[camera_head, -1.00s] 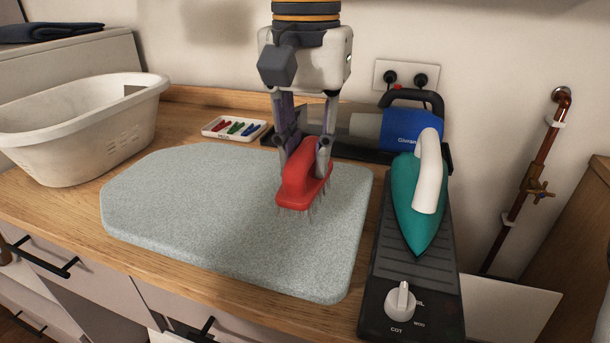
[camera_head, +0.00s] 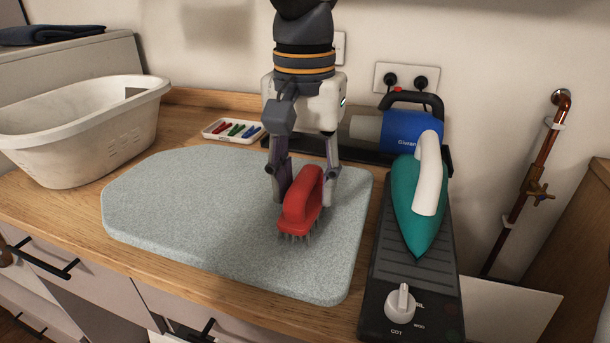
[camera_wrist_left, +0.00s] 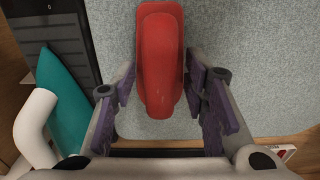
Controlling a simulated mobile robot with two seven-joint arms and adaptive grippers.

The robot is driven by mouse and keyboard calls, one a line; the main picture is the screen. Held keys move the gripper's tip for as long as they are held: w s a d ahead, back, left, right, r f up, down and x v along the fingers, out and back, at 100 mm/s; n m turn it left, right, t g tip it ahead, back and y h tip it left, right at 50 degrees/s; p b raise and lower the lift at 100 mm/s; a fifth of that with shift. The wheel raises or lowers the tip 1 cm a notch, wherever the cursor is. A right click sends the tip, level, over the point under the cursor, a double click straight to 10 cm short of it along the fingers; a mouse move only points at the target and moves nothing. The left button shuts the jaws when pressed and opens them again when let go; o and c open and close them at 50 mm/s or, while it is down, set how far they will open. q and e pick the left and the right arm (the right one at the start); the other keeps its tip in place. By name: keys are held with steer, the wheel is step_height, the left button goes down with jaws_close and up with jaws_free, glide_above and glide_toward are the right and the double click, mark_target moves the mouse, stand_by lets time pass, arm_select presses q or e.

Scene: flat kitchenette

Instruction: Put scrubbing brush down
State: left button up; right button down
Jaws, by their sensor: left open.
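The red scrubbing brush (camera_head: 301,202) rests bristles down on the grey ironing pad (camera_head: 175,225), near its right side. My left gripper (camera_head: 303,197) is open around the brush, coming from behind and above. In the left wrist view the brush (camera_wrist_left: 160,60) lies between the two spread fingers (camera_wrist_left: 162,100), with gaps on both sides. My right gripper is in no view.
A teal iron (camera_head: 418,205) stands on a dark base (camera_head: 425,285) right of the pad. A blue handheld vacuum (camera_head: 408,132) and a tray of coloured pegs (camera_head: 233,130) are behind. A white laundry basket (camera_head: 85,130) is at left. The pad's left and middle are clear.

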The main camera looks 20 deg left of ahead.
mark_target(304, 176)
arm_select(q)
step_height(304, 176, up, 12)
steer(key=shift+r, duration=0.15)
stand_by(0.3)
